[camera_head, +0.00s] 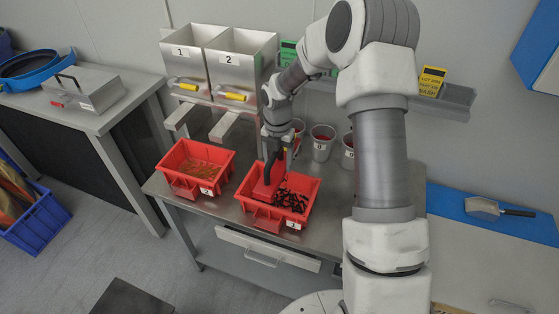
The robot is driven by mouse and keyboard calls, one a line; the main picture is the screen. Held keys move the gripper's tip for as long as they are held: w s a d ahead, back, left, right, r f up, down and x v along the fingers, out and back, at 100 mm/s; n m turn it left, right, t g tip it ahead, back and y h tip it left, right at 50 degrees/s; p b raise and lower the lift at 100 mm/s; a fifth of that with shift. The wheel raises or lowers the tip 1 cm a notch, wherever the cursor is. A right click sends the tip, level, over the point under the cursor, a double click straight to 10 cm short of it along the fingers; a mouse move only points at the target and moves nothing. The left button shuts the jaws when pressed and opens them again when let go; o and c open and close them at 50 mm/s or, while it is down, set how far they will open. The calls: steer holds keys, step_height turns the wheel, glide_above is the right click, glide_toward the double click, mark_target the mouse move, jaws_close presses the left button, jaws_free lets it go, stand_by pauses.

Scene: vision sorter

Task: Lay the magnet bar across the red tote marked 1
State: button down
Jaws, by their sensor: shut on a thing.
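The red tote marked 1 (307,206) stands on the steel bench, with many small black pieces inside. The magnet bar (264,190) is a red block with a dark upright handle. It is at the left part of this tote, spanning from near the back to near the front rim. I cannot tell whether it touches the rims or the pieces. My gripper (277,146) is above the tote, pointing down, shut on the magnet bar's handle. The fingertips are partly hidden by the handle and wrist.
A second red tote (169,162) with orange-brown pieces stands close on the left. Metal hoppers marked 1 (186,62) and 2 (238,68) with yellow handles are above. Grey cups (322,143) stand behind on the right. A scoop (484,208) lies on a blue mat.

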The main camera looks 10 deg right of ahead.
step_height(320, 180, down, 8)
steer(key=b, duration=0.5)
steer(key=shift+b, duration=0.3)
stand_by(0.4)
steer(key=shift+c, duration=0.6)
jaws_free()
steer(key=shift+o, duration=0.6)
steer(key=shift+f, duration=0.15)
